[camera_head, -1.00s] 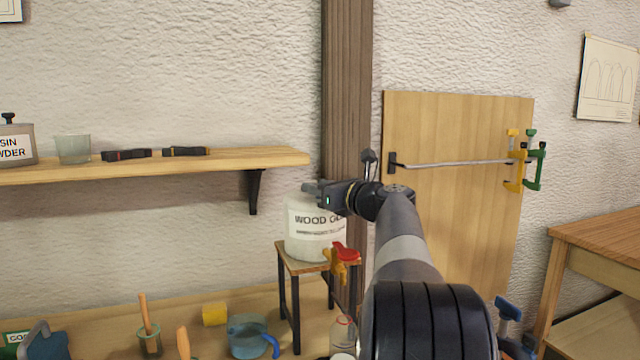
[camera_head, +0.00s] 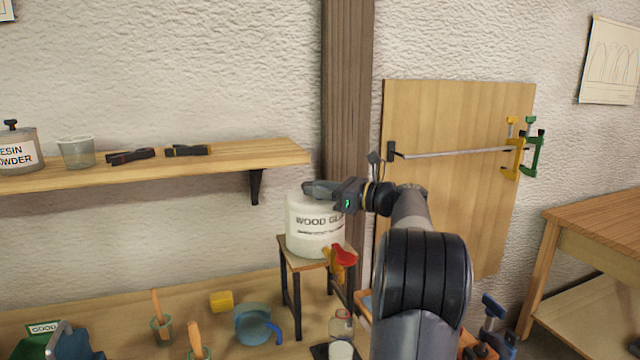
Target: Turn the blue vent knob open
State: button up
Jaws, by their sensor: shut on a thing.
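A white container (camera_head: 307,216) labelled "WOOD GL…" stands on a small stand (camera_head: 297,262); the end of its label is hidden or cut off from my view. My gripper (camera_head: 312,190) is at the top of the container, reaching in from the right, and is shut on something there. The blue vent knob itself does not show; my gripper covers that spot. A yellow tap with a red handle (camera_head: 344,256) sits low on the container's right front.
A wall shelf (camera_head: 230,163) at left holds a resin powder tin (camera_head: 18,150), a clear cup (camera_head: 76,153) and dark clamps. The bench below holds a blue jug (camera_head: 252,322), a yellow block (camera_head: 221,301) and brush pots. A wooden post (camera_head: 346,90) stands behind.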

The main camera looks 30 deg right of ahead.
dwell(0.3)
jog(key=o, duration=0.9)
jog(key=shift+o, duration=0.2)
jog(key=b+v, duration=0.1)
jog(key=v, duration=0.9)
jog(key=shift+s+d, duration=0.25)
jog(key=shift+s, duration=0.05)
jog(key=shift+w, duration=0.1)
jog(key=p+x, duration=0.1)
jog(key=x, duration=0.9)
jog(key=shift+w+a, duration=0.25)
jog(key=shift+a, duration=0.05)
jog(key=shift+f, duration=0.1)
jog(key=shift+d, duration=0.1)
